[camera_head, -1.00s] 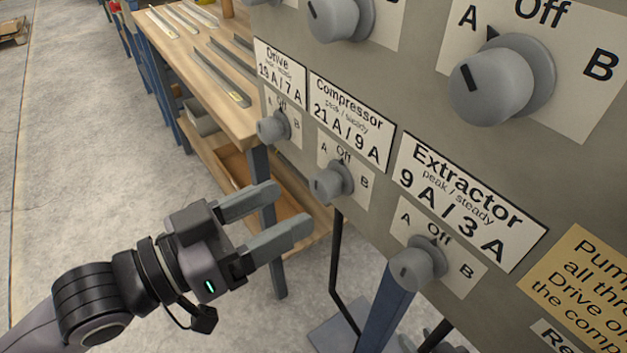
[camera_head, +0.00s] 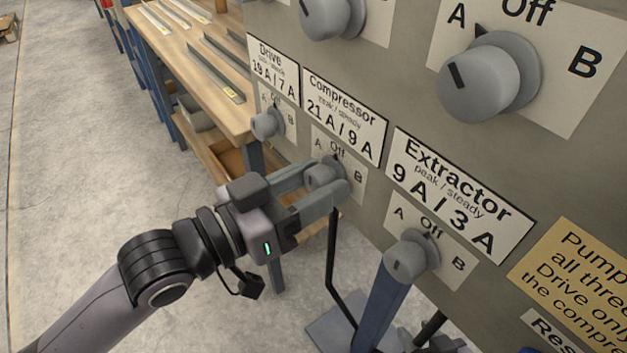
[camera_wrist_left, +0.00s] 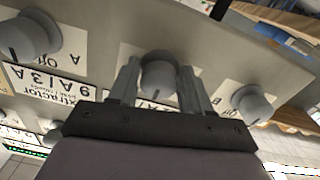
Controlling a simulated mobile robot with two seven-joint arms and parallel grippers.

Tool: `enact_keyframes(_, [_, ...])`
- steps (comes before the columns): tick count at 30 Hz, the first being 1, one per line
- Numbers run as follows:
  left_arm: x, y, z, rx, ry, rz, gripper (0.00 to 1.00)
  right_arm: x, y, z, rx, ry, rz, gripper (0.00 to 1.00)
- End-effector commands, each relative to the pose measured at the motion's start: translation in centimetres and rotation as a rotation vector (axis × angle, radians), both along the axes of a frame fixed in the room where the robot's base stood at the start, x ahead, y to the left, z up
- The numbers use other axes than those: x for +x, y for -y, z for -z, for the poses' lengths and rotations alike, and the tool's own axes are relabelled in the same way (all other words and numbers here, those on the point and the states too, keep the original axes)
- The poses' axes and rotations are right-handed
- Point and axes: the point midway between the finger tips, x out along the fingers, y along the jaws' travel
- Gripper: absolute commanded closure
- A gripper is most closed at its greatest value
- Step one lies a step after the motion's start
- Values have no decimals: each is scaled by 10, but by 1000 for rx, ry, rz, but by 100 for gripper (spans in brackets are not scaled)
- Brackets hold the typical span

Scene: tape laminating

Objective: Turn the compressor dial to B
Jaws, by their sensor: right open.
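The compressor dial (camera_head: 321,174) is a grey round knob under the "Compressor 21 A / 9 A" label, on a plate marked A, Off and B. The plate's pointer is by Off. My left gripper (camera_head: 328,182) has its two fingers on either side of this dial, and they look open around it. In the left wrist view the dial (camera_wrist_left: 158,75) sits between the two fingers, its dark mark visible. I cannot tell whether the fingers touch it. Part of my right gripper (camera_head: 440,345) shows at the bottom edge, open and away from the dials.
The drive dial (camera_head: 266,123) is close on the left and the extractor dial (camera_head: 409,257) on the right. Larger dials (camera_head: 488,78) are above on the grey panel (camera_head: 400,75). A wooden workbench (camera_head: 190,75) with metal strips stands behind at the left.

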Motion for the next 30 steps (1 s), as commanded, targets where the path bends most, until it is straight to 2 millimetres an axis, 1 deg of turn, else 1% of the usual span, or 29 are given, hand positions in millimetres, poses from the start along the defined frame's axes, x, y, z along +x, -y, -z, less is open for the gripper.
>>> enact_keyframes(1, [0, 0, 0, 0, 0, 1, 77, 0, 0, 0, 2, 1, 1, 57])
enact_keyframes(2, [-1, 0, 0, -1, -1, 2, 87, 0, -1, 0, 3, 0, 2, 57])
enact_keyframes(3, [-1, 0, 0, -1, -1, 2, 90, 1, -1, 0, 4, 1, 2, 57])
enact_keyframes(30, [0, 1, 1, 26, 31, 3, 90, 0, -1, -4, -1, 3, -5, 57])
